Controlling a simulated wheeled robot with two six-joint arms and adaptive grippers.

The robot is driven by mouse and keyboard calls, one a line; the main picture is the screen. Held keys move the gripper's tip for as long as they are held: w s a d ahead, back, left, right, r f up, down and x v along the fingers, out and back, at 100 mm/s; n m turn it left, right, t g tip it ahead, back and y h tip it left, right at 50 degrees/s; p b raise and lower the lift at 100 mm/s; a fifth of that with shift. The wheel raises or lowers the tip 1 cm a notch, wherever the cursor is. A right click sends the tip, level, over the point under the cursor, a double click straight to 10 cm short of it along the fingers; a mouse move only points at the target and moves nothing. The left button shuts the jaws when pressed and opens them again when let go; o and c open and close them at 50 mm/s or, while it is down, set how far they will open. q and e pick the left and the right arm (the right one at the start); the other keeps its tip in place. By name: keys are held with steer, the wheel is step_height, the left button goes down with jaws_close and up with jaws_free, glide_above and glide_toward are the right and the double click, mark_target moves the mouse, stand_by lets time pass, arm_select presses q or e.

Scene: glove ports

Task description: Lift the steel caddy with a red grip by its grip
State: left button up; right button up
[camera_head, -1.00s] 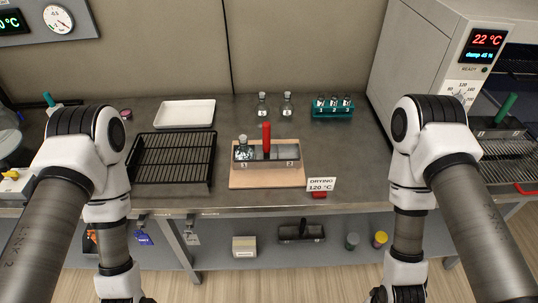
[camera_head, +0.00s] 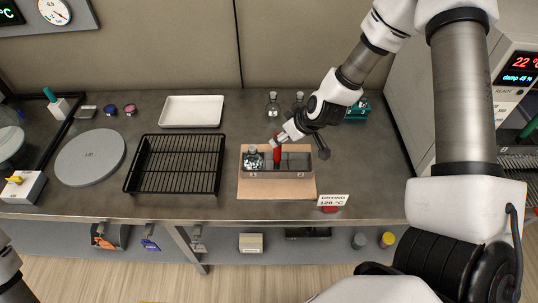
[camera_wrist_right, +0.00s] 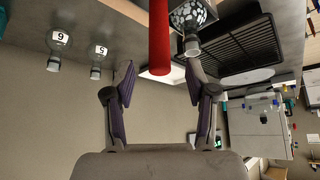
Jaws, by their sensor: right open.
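The steel caddy (camera_head: 290,174) stands on a wooden board (camera_head: 278,190) on the bench. Its upright red grip (camera_head: 277,157) rises from the middle. A round flask (camera_head: 253,160) with speckled contents sits in its left compartment; the right one looks empty. My right gripper (camera_head: 281,141) is at the top of the red grip, coming from the right and above. In the right wrist view its two fingers (camera_wrist_right: 160,88) are spread wide, with the end of the red grip (camera_wrist_right: 159,38) between or just ahead of them. Contact is not clear. My left gripper is out of view.
A black wire rack (camera_head: 175,165) lies left of the board, with a white tray (camera_head: 192,111) behind it. Flasks (camera_head: 273,104) and a teal rack (camera_head: 358,110) stand behind. A "DRYING 120 °C" sign (camera_head: 333,201) is at front right.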

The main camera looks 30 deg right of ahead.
mark_target(277, 153)
steer(key=x, duration=0.5)
steer(key=shift+s+d+r, duration=0.1)
steer(key=shift+r, duration=0.05)
steer(key=shift+c, duration=1.4)
jaws_close()
